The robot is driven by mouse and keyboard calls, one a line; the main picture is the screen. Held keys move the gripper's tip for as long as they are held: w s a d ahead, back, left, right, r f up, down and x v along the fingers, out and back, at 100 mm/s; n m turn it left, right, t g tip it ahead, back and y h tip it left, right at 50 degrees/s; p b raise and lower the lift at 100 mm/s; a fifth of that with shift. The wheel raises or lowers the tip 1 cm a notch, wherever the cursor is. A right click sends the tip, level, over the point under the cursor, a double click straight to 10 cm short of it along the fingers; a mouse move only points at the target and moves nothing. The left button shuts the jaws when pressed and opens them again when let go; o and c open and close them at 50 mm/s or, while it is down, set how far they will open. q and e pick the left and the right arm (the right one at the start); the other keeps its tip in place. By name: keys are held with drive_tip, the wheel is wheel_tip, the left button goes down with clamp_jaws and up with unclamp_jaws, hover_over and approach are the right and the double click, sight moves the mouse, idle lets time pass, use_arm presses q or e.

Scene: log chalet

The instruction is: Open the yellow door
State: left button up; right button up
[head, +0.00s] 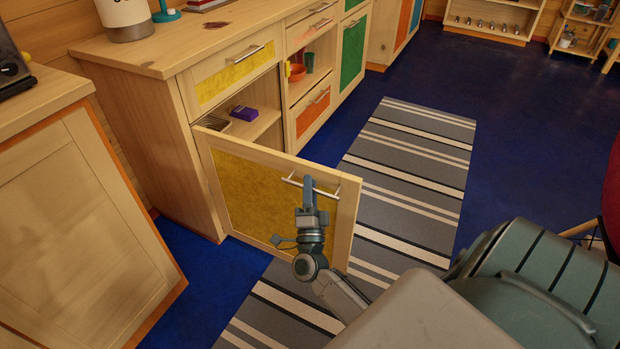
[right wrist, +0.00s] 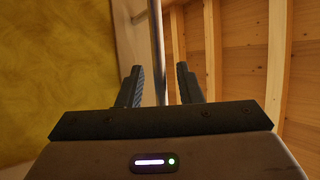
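The yellow door (head: 262,197) is a wooden cabinet door with a yellow panel, and it stands swung wide open from the lower cabinet. Its yellow panel also shows at the left of the right wrist view (right wrist: 50,75). A metal bar handle (head: 327,192) is near the door's free edge. My right gripper (head: 308,184) is at this handle. In the right wrist view, the bar (right wrist: 158,50) passes between its two spread fingers (right wrist: 159,85), with gaps on both sides. My left gripper is in neither view.
The open cabinet (head: 183,150) shows a shelf with a purple box (head: 244,113). A yellow drawer (head: 236,75) is shut above it. A wooden panelled unit (head: 75,215) stands at the left. A striped rug (head: 420,160) and clear blue floor (head: 440,75) lie to the right.

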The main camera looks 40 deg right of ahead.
drive_tip(key=shift+s+a, duration=0.1)
drive_tip(key=shift+s+a+f, duration=0.15)
drive_tip(key=shift+s+f, duration=0.05)
drive_tip(key=shift+f, duration=0.1)
use_arm(q)
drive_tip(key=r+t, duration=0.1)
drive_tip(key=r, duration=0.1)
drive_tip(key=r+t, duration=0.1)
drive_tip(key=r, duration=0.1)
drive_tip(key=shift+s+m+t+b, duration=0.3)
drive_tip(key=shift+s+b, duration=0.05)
drive_tip(key=shift+b, duration=0.05)
use_arm(e)
drive_tip(key=v, duration=1)
drive_tip(key=shift+r, duration=0.2)
